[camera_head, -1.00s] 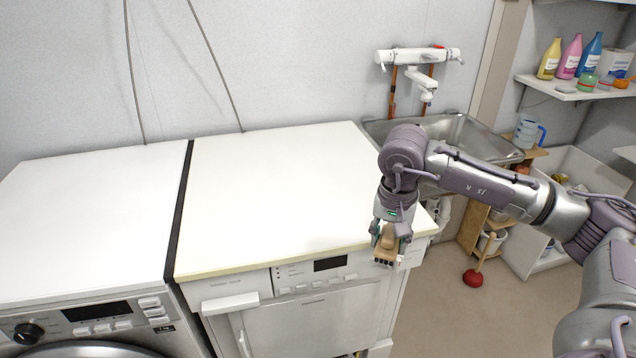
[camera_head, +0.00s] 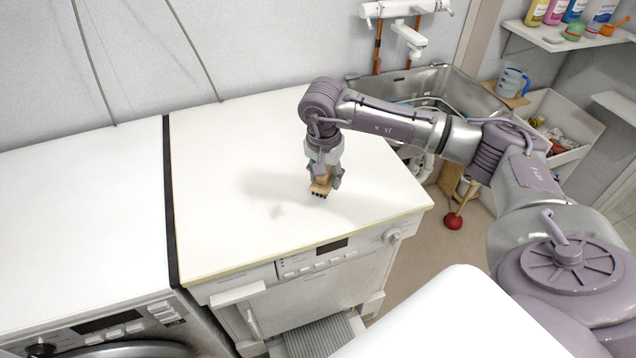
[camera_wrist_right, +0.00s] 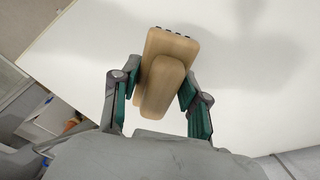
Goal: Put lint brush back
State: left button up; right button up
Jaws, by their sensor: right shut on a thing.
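The lint brush (camera_head: 321,186) is a tan wooden block with dark bristles on its underside. My right gripper (camera_head: 324,178) is shut on it and holds it over the white top of the right-hand machine (camera_head: 230,160). In the right wrist view the brush (camera_wrist_right: 170,68) sits between the two green-padded fingers of the gripper (camera_wrist_right: 160,88), with a few dark bristle tips at its far edge. A soft shadow lies on the top to the left of the brush. The height of the gap below the bristles is hard to tell. My left gripper is not in view.
A washing machine (camera_head: 80,210) stands at the left. A metal sink (camera_head: 440,85) is behind my right arm, with a tap (camera_head: 408,35) above. A shelf (camera_head: 560,38) with bottles, a white bin (camera_head: 560,110) and a red plunger (camera_head: 453,221) are at the right. The machine tops are clear.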

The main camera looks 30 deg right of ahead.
aim_at(319, 188)
jog(key=shift+w+a+f, duration=0.45)
jog(key=shift+w+a, duration=0.05)
jog(key=shift+w, duration=0.1)
jog(key=shift+s+f+p, duration=0.1)
jog(key=shift+f+p, duration=0.2)
notch_tip(319, 188, down, 3)
jog(key=shift+f+p, duration=0.1)
jog(key=shift+p, duration=0.4)
jog(key=shift+f+b, duration=0.35)
jog(key=o, duration=1)
jog(key=shift+r, duration=0.1)
